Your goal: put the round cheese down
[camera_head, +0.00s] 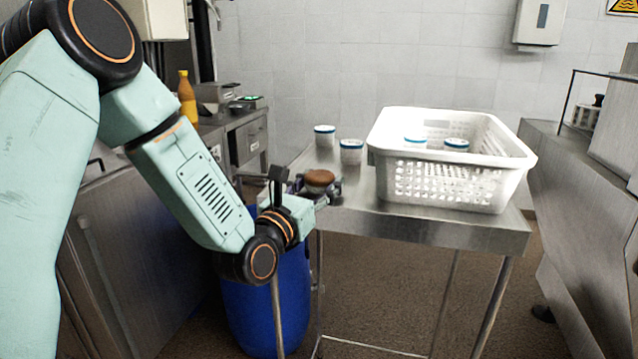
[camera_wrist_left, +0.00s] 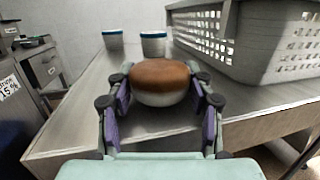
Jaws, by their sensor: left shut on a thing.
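The round cheese (camera_head: 319,178) has a brown top and a pale side. It is at the left front part of the steel table (camera_head: 440,226). My left gripper (camera_head: 318,186) is shut on it, with one finger on each side. In the left wrist view the cheese (camera_wrist_left: 158,82) sits between the purple finger pads of the gripper (camera_wrist_left: 160,100). The cheese is upright and low over the table top; I cannot tell whether it touches. Its underside is hidden. My right gripper is not in view.
A white perforated basket (camera_head: 445,185) stands on the right of the table with blue-lidded tubs (camera_head: 456,145) inside. Two more such tubs (camera_head: 351,151) stand behind the cheese. A blue barrel (camera_head: 262,310) is below my left arm. Bare table lies between cheese and basket.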

